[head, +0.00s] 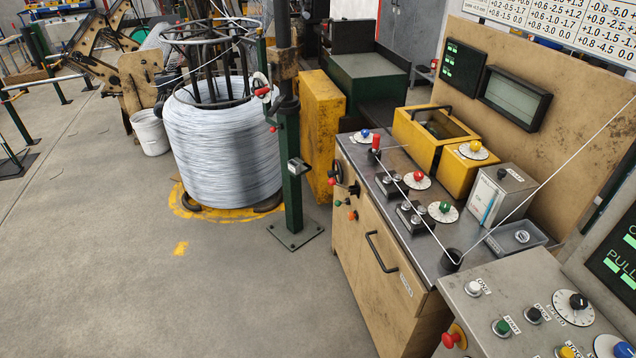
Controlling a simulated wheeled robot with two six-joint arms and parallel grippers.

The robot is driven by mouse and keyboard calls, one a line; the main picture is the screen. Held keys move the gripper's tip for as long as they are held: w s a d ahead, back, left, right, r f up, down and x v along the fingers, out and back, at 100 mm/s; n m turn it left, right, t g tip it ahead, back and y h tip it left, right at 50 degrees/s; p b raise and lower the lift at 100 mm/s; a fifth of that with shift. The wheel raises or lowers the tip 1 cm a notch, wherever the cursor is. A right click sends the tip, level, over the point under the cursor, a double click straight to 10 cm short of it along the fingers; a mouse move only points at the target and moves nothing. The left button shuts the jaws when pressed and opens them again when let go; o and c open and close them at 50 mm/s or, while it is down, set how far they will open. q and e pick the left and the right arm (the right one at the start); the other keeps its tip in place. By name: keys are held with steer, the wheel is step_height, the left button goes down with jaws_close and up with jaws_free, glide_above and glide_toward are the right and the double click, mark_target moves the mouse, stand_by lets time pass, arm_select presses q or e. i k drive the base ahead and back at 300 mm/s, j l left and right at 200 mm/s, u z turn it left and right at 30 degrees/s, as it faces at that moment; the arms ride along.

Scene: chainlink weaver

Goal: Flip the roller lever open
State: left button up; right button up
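A red upright handle (376,142) stands on a dark base at the back left of the steel machine top; I cannot tell for sure that it is the roller lever. Two black roller blocks sit in front of it, one behind (390,184) and one nearer (413,217). A green post (290,180) left of the machine carries a small red-knobbed lever (263,92) near its top. Whether any lever is open or shut is too small to tell. Neither of my grippers is in the head view.
A large wire coil (222,140) stands behind the post. A thin wire runs across the machine top to a black cup (452,259). Yellow boxes (430,135) and a grey box (502,196) stand there. A button panel (530,310) is at front right.

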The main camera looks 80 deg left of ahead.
mark_target(331, 182)
steer(key=k+u, duration=0.35)
steer(key=i+u, duration=0.1)
steer(key=u, duration=1.8)
steer(key=i+l+u, duration=0.1)
steer(key=u, duration=0.2)
steer(key=i+l+u, duration=0.1)
steer(key=u, duration=0.25)
steer(key=i+l, duration=0.2)
steer(key=i+u, duration=0.1)
steer(key=u, duration=0.35)
steer(key=i+u, duration=0.15)
steer(key=u, duration=0.35)
